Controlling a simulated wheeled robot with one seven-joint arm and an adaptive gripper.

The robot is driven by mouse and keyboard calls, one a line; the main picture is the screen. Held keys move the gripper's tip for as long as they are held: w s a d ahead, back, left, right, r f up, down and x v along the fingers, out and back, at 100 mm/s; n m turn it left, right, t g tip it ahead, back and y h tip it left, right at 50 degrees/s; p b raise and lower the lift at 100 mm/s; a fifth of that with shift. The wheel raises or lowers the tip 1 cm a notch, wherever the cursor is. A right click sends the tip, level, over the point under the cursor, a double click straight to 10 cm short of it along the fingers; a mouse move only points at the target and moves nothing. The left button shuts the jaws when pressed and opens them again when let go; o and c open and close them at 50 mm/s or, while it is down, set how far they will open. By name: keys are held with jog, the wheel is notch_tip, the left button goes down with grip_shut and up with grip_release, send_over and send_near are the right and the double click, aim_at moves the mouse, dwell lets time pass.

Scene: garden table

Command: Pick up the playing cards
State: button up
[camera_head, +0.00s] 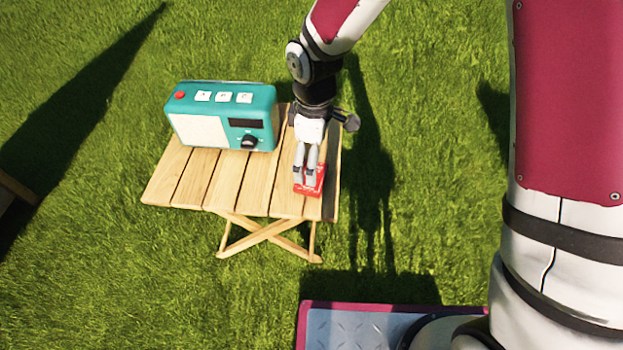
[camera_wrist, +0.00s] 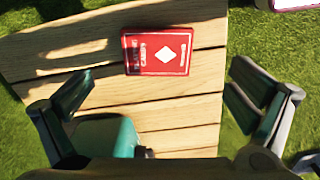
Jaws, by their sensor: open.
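The playing cards (camera_head: 308,192) are a red box lying flat near the right front corner of the slatted wooden table (camera_head: 195,192). In the wrist view the red box (camera_wrist: 158,60) shows a white diamond and white lettering, at the upper middle between the fingers' directions. My gripper (camera_head: 305,182) points down over the box and partly hides it in the head view. In the wrist view its two fingers (camera_wrist: 162,90) are spread wide, with nothing between them. The height of the fingertips above the box is hard to tell.
A teal radio (camera_head: 222,118) with a white speaker panel and black knob stands on the left and back of the table, left of my gripper. Part of it shows low in the wrist view (camera_wrist: 110,135). The front left slats are bare. Grass surrounds the table.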

aim_at(322, 169)
jog(key=shift+w+a+f+b, duration=0.15)
jog(key=shift+f+b, duration=0.6)
jog(key=shift+f, duration=1.05)
jog(key=shift+w+a+f+b, duration=0.1)
jog(key=shift+f+b, duration=0.6)
jog(key=shift+f, duration=1.05)
jog(key=shift+r, duration=0.1)
jog(key=c, duration=1.3)
